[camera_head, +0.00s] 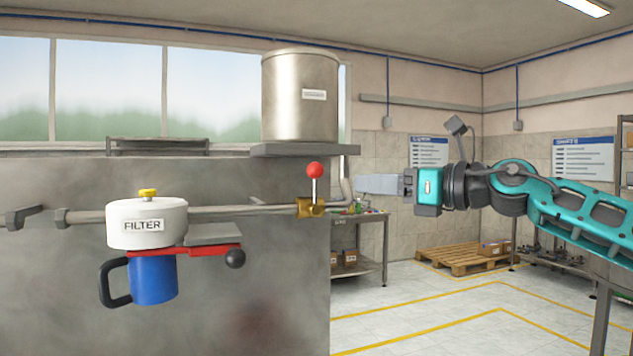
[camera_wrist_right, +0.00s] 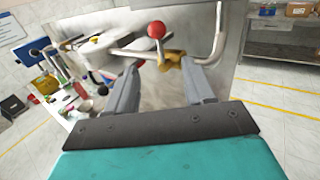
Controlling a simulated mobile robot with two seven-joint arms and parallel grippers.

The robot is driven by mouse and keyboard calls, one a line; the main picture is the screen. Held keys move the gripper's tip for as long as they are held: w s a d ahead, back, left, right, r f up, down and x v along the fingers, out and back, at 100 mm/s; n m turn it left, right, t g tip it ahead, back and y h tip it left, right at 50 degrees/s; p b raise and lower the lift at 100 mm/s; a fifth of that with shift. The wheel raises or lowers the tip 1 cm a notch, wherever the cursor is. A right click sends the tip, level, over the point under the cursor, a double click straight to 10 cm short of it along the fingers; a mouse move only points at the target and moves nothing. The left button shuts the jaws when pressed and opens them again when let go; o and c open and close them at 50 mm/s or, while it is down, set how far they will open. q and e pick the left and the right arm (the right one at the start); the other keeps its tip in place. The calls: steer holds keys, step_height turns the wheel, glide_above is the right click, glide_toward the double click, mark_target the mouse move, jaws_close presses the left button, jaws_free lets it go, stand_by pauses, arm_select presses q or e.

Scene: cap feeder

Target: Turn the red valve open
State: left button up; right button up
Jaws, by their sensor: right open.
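The red valve knob (camera_head: 314,170) tops a short upright lever on a brass valve body (camera_head: 311,208), set in the horizontal pipe near the right end of the grey panel. My right gripper (camera_head: 358,184) is a little to the right of the lever, apart from it, pointing left. In the right wrist view the open jaws (camera_wrist_right: 156,85) are empty, and the red knob (camera_wrist_right: 156,30) and brass body (camera_wrist_right: 171,60) show ahead, between and beyond the fingertips. My left gripper is not in view.
A white filter housing (camera_head: 147,222) with a blue mug (camera_head: 153,280) beneath stands left along the pipe. A steel tank (camera_head: 300,98) sits on a shelf (camera_head: 305,150) above the valve. A workbench (camera_head: 361,262) stands behind. The floor at right is open, with a wooden pallet (camera_head: 460,259) farther back.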

mark_target(315, 179)
steer(key=p+x, duration=0.2)
steer(key=x, duration=1)
steer(key=shift+w+a+p, duration=0.2)
steer(key=shift+a+p, duration=0.1)
steer(key=shift+p, duration=0.05)
steer(key=shift+c, duration=0.4)
jaws_close()
